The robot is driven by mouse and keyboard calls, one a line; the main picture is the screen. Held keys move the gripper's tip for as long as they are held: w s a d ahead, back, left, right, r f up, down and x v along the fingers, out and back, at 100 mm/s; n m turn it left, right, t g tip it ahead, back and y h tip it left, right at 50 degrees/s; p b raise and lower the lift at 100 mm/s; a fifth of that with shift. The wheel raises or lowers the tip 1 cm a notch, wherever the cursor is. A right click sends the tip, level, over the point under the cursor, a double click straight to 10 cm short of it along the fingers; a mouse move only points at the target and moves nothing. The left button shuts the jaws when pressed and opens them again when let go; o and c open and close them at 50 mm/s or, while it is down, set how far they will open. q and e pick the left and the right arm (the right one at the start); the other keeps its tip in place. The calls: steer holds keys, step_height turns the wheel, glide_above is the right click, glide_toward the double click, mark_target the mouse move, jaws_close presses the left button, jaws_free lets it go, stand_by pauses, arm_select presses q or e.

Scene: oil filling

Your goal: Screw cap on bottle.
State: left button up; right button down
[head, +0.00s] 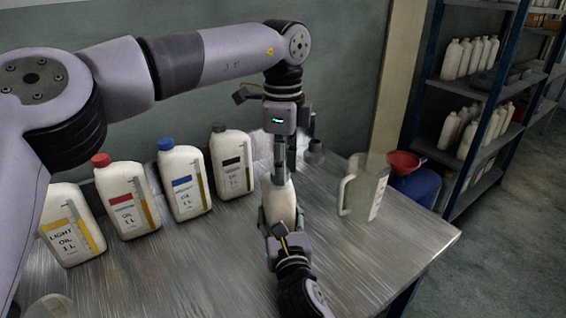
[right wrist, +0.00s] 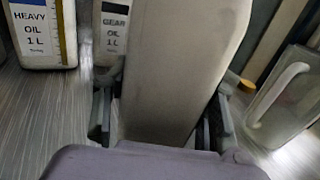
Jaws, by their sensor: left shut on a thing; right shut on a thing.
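A white bottle (head: 281,202) stands upright on the metal table; it fills the middle of the right wrist view (right wrist: 180,60). My right gripper (head: 283,222) is shut around its body from the near side. My left gripper (head: 281,172) points straight down over the bottle's top and is shut there. The cap between its fingers is hidden, so its colour and seating on the neck cannot be told.
Oil bottles marked light (head: 70,228), red-capped (head: 127,200), blue-capped (head: 184,183) and black-capped (head: 232,163) stand at left. A clear jug (head: 364,188) stands right. A small yellow-orange thing (right wrist: 246,86) shows near it. A red funnel (head: 403,162) and shelves (head: 480,90) are beyond.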

arm_select(q)
steer(key=m, duration=0.6)
steer(key=shift+s, duration=0.15)
steer(key=m, duration=0.4)
steer(key=shift+a, duration=0.1)
steer(key=m, duration=0.4)
steer(key=shift+a, duration=0.15)
steer(key=m, duration=0.6)
steer(key=shift+a+f, duration=0.1)
steer(key=m, duration=0.4)
steer(key=shift+a, duration=0.1)
steer(key=m, duration=0.3)
steer(key=shift+m, duration=0.4)
steer(key=m, duration=0.3)
steer(key=shift+w+m, duration=0.2)
steer(key=shift+m, duration=0.1)
steer(key=m, duration=0.4)
steer(key=shift+w, duration=0.1)
steer(key=m, duration=0.5)
steer(key=shift+w+m, duration=0.1)
steer(key=shift+m, duration=0.2)
steer(key=m, duration=0.5)
steer(key=shift+w+m, duration=0.1)
steer(key=shift+m, duration=0.2)
steer(key=m, duration=0.3)
steer(key=shift+d+m, duration=0.2)
steer(key=shift+m, duration=0.2)
steer(key=m, duration=0.3)
steer(key=o, duration=0.8)
steer(key=shift+c, duration=0.2)
